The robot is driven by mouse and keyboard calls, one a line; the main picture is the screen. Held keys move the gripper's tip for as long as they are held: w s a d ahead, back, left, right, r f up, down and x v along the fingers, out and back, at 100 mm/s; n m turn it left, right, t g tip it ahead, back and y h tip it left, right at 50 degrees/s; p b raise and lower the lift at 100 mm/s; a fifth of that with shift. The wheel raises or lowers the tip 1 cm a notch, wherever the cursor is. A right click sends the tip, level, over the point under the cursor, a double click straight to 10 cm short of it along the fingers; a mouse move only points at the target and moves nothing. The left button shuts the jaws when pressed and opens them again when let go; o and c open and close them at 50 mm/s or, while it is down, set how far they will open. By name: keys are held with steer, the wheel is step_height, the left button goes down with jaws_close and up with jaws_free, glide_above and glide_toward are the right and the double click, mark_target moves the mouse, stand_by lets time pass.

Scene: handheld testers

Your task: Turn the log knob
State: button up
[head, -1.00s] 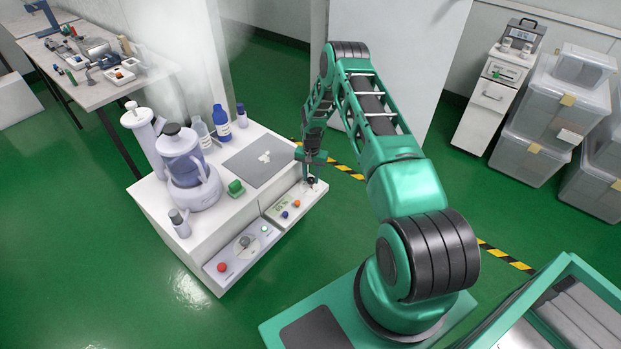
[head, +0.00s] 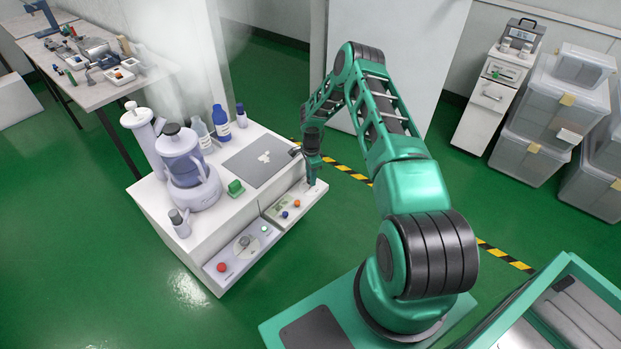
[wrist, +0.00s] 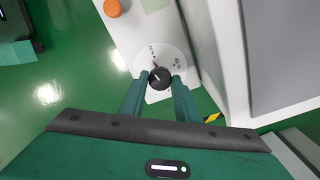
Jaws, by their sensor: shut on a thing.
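The pointer leans up and to the left; the markings are too small to read. My gripper (wrist: 160,82) has one green finger on each side of the knob and is shut on it. In the head view my gripper (head: 313,182) points down at the right end of the low front panel (head: 285,203), and the knob is hidden behind it there.
An orange button (wrist: 112,8) lies along the panel, beyond the dial. Green floor is open in front.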

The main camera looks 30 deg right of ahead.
steer(key=shift+w+a+r+m, duration=0.15)
steer(key=shift+w+m, duration=0.1)
steer(key=shift+m, duration=0.35)
steer(key=shift+w+a+m, duration=0.1)
steer(key=shift+w+m, duration=0.1)
steer(key=shift+m, duration=0.7)
steer(key=o, duration=0.9)
steer(key=shift+d, duration=0.1)
steer(key=shift+c, duration=0.2)
steer(key=shift+o, duration=0.9)
steer(key=shift+s, duration=0.2)
step_height(320, 180, up, 10)
steer(key=shift+r, duration=0.25)
steer(key=shift+r, duration=0.1)
